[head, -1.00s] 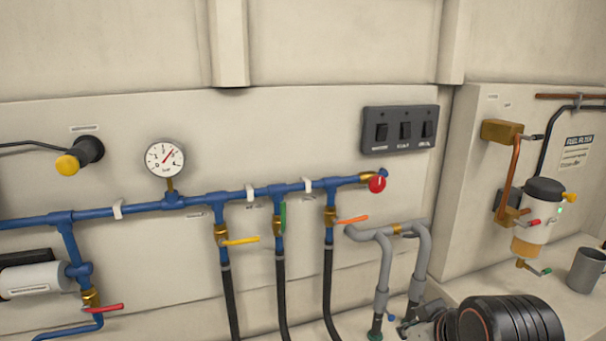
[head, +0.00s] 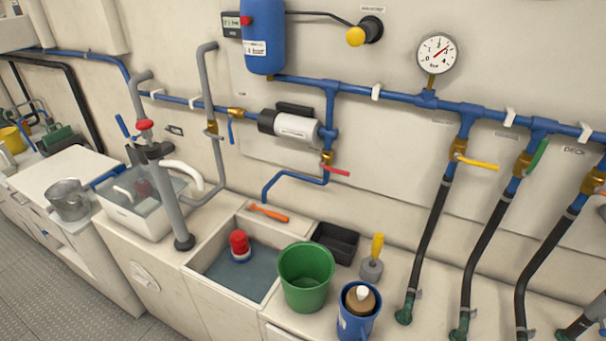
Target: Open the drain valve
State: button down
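Several lever valves show in the head view. A valve with a yellow lever (head: 478,165) sits on a branch of the blue pipe, its lever sideways across the black hose. Right of it, a valve with a green lever (head: 538,157) has the lever tilted roughly along its hose. A red lever (head: 337,171) is on a branch below the white cylinder, and a blue lever (head: 230,131) hangs down near the grey pipe. An orange lever is cut off at the right edge. I cannot tell which valve is the drain valve; most labels are too small to read. My gripper is not in view.
The counter holds a water-filled sink (head: 208,263) with a red-topped float, a green bucket (head: 306,275), a blue mug (head: 356,320) and a black tray (head: 335,240). A clear tank with grey piping stands at left. Floor (head: 50,270) shows at lower left.

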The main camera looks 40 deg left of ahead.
aim_at(321, 164)
jog(key=u, duration=1.4)
jog(key=i+l+z, duration=0.15)
jog(key=i+z, duration=0.2)
